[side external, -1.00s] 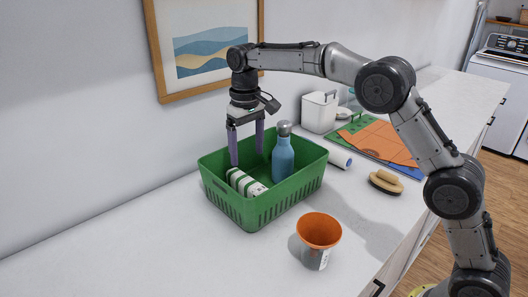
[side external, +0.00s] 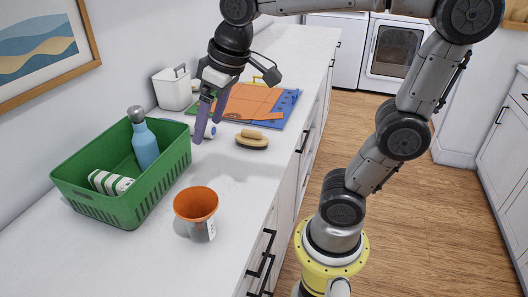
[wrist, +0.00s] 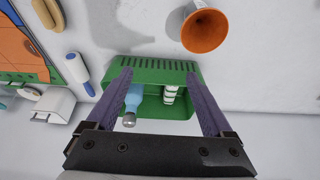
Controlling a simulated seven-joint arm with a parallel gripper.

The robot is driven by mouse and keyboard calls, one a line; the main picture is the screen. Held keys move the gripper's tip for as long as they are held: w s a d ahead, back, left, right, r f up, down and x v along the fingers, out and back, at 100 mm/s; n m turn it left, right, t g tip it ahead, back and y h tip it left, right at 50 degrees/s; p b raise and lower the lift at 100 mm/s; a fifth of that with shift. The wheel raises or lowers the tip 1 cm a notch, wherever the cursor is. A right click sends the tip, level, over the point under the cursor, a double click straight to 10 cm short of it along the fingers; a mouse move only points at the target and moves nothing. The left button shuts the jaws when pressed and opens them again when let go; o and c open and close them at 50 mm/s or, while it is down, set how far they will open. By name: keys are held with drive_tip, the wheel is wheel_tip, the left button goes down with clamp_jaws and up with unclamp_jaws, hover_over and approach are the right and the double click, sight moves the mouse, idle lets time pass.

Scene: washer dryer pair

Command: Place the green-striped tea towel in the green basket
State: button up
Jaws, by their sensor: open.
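The green basket (side external: 145,201) stands on the counter near the wall. The green-striped tea towel (side external: 110,182), white with green stripes and rolled or folded, lies inside it. A blue bottle (side external: 144,146) with a grey cap stands in the basket beside the towel. My gripper (side external: 206,131) is open and empty, with its purple fingers clear of the basket and apart from the towel. In the wrist view, the basket (wrist: 160,63) shows beyond my fingers, with the towel (wrist: 170,95) inside on the right and the bottle (wrist: 133,98) on the left.
An orange-rimmed cup (side external: 197,212) stands in front of the basket. A brush (side external: 252,140), a lint roller (side external: 206,132), a white lidded container (side external: 173,89) and an orange cloth (side external: 255,103) lie farther along the counter. The counter's front edge is to the right.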

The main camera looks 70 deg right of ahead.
drive_tip(key=s+f, duration=0.3)
drive_tip(key=s, duration=0.2)
drive_tip(key=s+d+f+t, duration=0.1)
drive_tip(key=s+f, duration=0.2)
drive_tip(key=s, duration=0.2)
drive_tip(key=shift+s+t, duration=0.25)
drive_tip(key=shift+t, duration=0.05)
idle(0.6)
